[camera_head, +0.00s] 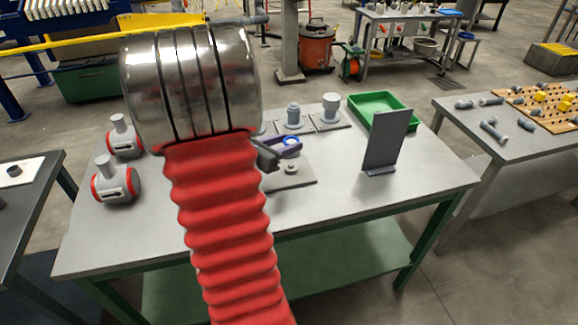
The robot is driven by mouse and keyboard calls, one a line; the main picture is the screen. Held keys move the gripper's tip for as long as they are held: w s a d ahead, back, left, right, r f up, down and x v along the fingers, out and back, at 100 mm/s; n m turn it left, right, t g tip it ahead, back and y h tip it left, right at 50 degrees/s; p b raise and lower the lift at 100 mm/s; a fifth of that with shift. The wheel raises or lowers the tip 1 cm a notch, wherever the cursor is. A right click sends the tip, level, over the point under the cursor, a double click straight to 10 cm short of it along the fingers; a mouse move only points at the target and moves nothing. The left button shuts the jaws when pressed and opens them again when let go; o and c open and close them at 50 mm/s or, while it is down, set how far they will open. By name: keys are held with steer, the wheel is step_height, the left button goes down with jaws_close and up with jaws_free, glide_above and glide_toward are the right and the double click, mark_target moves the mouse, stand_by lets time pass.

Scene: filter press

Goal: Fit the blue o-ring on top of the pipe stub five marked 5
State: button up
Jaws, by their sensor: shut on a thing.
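My gripper (284,146) is partly hidden behind my own red-sleeved arm. It is shut on the blue o-ring (291,140), which shows as a small blue spot at the jaws, above the table. A low pipe stub (291,168) on a flat grey plate (300,181) lies just below and in front of the jaws. Two taller grey stubs, one at the middle (293,116) and one to its right (331,108), stand on plates behind the gripper. The mark 5 is too small to read on any of them, so I cannot tell which is stub five.
The grey table (340,205) has a green tray (356,102) at the back right and an upright grey panel (386,142) at the right. Two grey-and-red fittings (116,182) stand at the left. The front right of the table is clear.

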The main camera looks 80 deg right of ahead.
mark_target(289, 166)
steer(key=shift+f, duration=2.6)
steer(key=shift+f, duration=1.9)
steer(key=shift+f, duration=0.15)
steer(key=o, duration=1)
steer(key=shift+w+a, duration=0.1)
steer(key=shift+a, duration=0.05)
steer(key=v, duration=1.3)
steer(key=shift+w+a, duration=0.15)
steer(key=shift+a, duration=0.1)
